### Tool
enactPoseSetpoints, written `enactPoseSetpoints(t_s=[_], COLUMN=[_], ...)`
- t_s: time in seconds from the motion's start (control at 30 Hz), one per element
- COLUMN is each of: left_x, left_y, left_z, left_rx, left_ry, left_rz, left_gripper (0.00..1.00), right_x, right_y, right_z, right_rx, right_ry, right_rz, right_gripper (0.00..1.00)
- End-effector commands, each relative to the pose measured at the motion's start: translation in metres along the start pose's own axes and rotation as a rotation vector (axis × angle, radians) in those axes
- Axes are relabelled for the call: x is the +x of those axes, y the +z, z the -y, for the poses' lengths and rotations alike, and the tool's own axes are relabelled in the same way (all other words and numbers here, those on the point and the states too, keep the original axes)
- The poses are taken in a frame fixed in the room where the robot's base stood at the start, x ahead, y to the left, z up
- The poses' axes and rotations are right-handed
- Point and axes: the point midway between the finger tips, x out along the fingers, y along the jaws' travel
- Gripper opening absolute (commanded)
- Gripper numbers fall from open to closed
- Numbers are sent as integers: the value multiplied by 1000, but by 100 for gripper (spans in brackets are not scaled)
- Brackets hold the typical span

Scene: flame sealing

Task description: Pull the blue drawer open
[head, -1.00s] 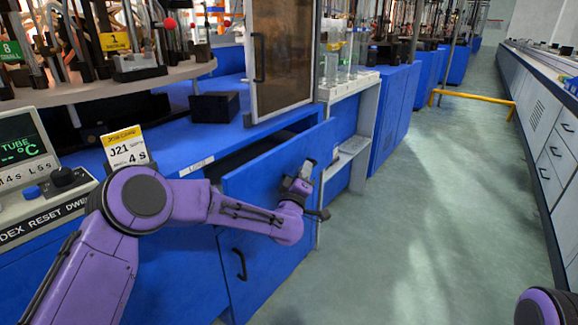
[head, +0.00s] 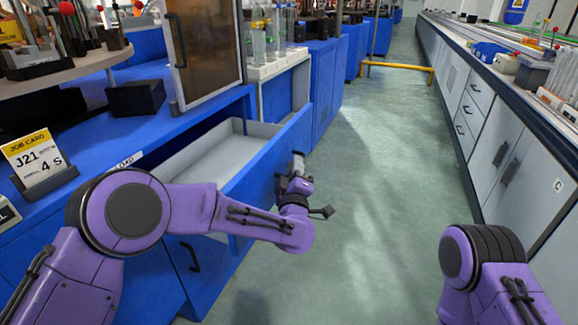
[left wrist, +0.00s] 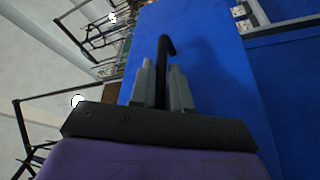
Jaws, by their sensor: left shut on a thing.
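The blue drawer (head: 272,150) stands pulled out from the blue bench, and its pale grey inside shows in the head view. Its blue front also fills much of the left wrist view (left wrist: 220,60). My left gripper (head: 297,172) is at the drawer front. In the left wrist view its two grey fingers (left wrist: 162,88) are shut on the black drawer handle (left wrist: 164,48), whose hooked end sticks out beyond them. My right arm shows at the lower right of the head view, but its gripper is outside the picture.
A blue cupboard front with a black handle (head: 191,257) is below the drawer. A brown glazed panel (head: 207,45) stands above the bench. A job card (head: 37,162) stands at left. The green aisle floor (head: 370,170) is clear, with white cabinets (head: 490,130) along the right.

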Motion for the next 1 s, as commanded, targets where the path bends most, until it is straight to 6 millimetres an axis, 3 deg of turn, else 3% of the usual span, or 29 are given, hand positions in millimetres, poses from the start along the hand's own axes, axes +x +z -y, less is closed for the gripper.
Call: enactPoseSetpoints(t_s=[0.27, 0.3, 0.33, 0.67, 1.0], left_x=[0, 0, 0, -5, -79], left_y=[0, 0, 0, 1, 1], left_z=[1, 1, 1, -1, -1], left_rx=[0, 0, 0, 1, 4], left_ry=[-2, -2, -2, 0, 0], left_rz=[0, 0, 0, 3, 5], left_gripper=[0, 20, 23, 23, 23], right_x=[0, 0, 0, -1, -12], right_y=[0, 0, 0, 0, -5], right_z=[0, 0, 0, 0, -1], right_rx=[0, 0, 0, 0, 0], right_ry=[0, 0, 0, 0, 0], right_rz=[0, 0, 0, 0, 0], right_gripper=[43, 43, 43, 43, 43])
